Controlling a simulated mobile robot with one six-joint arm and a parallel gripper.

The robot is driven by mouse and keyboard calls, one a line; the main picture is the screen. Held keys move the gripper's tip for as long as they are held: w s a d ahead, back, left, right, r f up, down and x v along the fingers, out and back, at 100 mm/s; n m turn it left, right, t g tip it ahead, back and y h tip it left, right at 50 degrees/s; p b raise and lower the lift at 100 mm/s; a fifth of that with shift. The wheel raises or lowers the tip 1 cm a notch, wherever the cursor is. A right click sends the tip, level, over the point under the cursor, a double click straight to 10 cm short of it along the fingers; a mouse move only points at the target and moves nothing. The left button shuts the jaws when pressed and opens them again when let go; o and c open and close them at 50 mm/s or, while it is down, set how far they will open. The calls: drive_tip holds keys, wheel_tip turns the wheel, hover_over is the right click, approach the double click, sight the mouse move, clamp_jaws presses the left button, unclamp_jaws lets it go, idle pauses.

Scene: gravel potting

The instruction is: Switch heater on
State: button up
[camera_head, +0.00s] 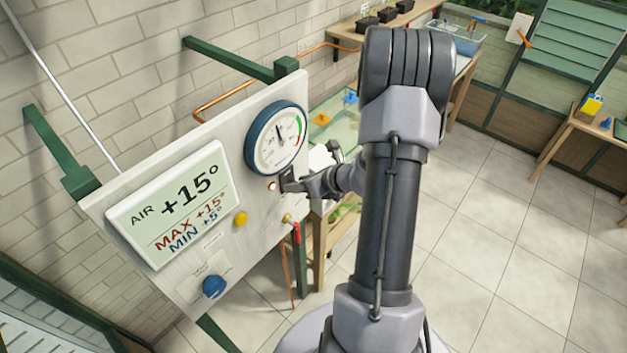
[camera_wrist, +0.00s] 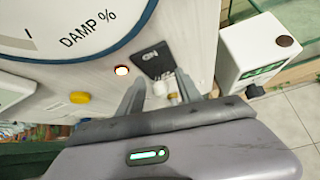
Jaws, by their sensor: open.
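The black switch plate (camera_wrist: 153,62), with the letters ON, sits on the pale control panel (camera_head: 253,117) below the round gauge. A small round lamp (camera_wrist: 121,71) beside it glows pale with an orange-red rim; it also shows in the head view (camera_head: 272,186). My gripper (camera_wrist: 160,85) is at the panel, its two fingers apart on either side of the plate's lower part. Small pale and brass-coloured parts show between the fingers; I cannot tell which is the switch lever or how it is set. In the head view my gripper (camera_head: 288,183) hides most of the switch.
The panel also carries a damp gauge (camera_head: 275,138), an air temperature display (camera_head: 172,203), a yellow button (camera_head: 240,218), a blue knob (camera_head: 214,286) and a red-handled valve (camera_head: 296,232). A white box (camera_wrist: 255,50) stands close at right. The tiled floor (camera_head: 480,235) is clear.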

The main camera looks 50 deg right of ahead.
drive_tip(key=p+v, duration=0.1)
drive_tip(key=v, duration=1.5)
drive_tip(key=shift+s+p, duration=0.25)
drive_tip(key=shift+p, duration=0.15)
drive_tip(key=shift+r, duration=0.15)
drive_tip(key=w+a+f+n+g+y+b, duration=0.1)
drive_tip(key=w+a+f+n+g+b, duration=0.1)
drive_tip(key=a+n+b, duration=0.6)
drive_tip(key=w+a+f+n+g+y+b, duration=0.1)
drive_tip(key=w+a+f+n+y+b, duration=0.3)
drive_tip(key=a, duration=0.6)
drive_tip(key=s+a+f+n+h+b, duration=0.2)
drive_tip(key=s+a+n+b, duration=0.3)
drive_tip(key=n, duration=0.5)
drive_tip(key=s+a+f+n+g+h+b, duration=0.1)
drive_tip(key=s+a+f+n+h+b, duration=0.1)
drive_tip(key=s+a+n+b, duration=0.4)
drive_tip(key=a+n+b, duration=0.2)
drive_tip(key=a+n, duration=0.2)
drive_tip(key=shift+n+h+b, duration=0.3)
